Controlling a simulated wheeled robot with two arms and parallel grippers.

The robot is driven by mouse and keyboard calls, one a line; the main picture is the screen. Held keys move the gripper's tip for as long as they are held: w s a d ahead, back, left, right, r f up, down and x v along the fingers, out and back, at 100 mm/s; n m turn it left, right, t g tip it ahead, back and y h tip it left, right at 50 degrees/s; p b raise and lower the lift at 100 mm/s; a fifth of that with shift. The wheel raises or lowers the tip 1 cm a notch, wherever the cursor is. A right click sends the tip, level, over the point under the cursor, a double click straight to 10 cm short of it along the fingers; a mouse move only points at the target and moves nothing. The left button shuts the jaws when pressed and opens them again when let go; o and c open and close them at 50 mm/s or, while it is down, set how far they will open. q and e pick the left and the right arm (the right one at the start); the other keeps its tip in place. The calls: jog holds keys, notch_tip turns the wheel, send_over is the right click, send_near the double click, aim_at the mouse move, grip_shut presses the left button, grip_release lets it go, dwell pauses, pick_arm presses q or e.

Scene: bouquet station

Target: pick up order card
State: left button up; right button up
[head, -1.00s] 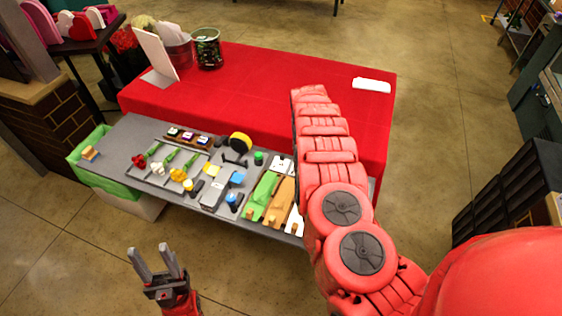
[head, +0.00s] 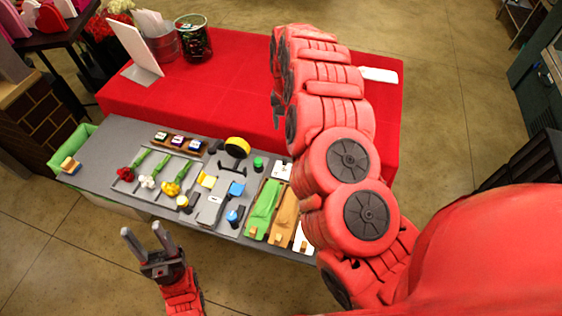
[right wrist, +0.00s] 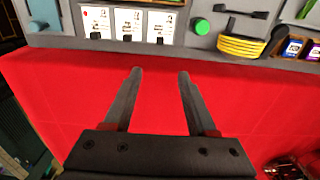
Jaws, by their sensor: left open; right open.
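Printed white order cards stand in a row on the grey table; three show in the right wrist view, the left one (right wrist: 97,21), the middle one (right wrist: 129,22) and the right one (right wrist: 161,24). In the head view one white card (head: 282,170) shows beside my right arm, which may hide others. My right gripper (right wrist: 160,72) is open and empty over the red cloth, its fingers pointing towards the cards and apart from them. In the head view it is mostly hidden by its arm. My left gripper (head: 141,227) is open and empty in front of the grey table.
The grey table (head: 92,158) holds flowers, a yellow roll (head: 237,147), a green round item (right wrist: 202,26) and wrapping rolls (head: 262,208). Behind it, the red table (head: 235,75) bears a white board (head: 137,50), a jar (head: 193,38) and a white stack (head: 378,74).

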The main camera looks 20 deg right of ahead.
notch_tip(320, 180, down, 5)
jog(key=b, duration=0.7)
send_over(284, 160)
jog(key=f, duration=0.3)
jog(key=w+f, duration=0.1)
jog(key=shift+d+f, duration=0.4)
jog(key=shift+s+f+p, duration=0.1)
jog(key=shift+f+p, duration=0.1)
jog(key=shift+p, duration=0.25)
jog(key=shift+s+f, duration=0.1)
jog(key=shift+f, duration=0.15)
jog(key=shift+s+a+f+p, duration=0.1)
jog(key=shift+f+p, duration=0.35)
jog(key=shift+p, duration=0.1)
jog(key=f+p, duration=0.1)
jog(key=f, duration=0.1)
jog(key=f+p, duration=0.1)
jog(key=shift+s+a+f, duration=0.15)
jog(key=shift+s+f, duration=0.05)
jog(key=shift+f, duration=0.55)
grip_shut()
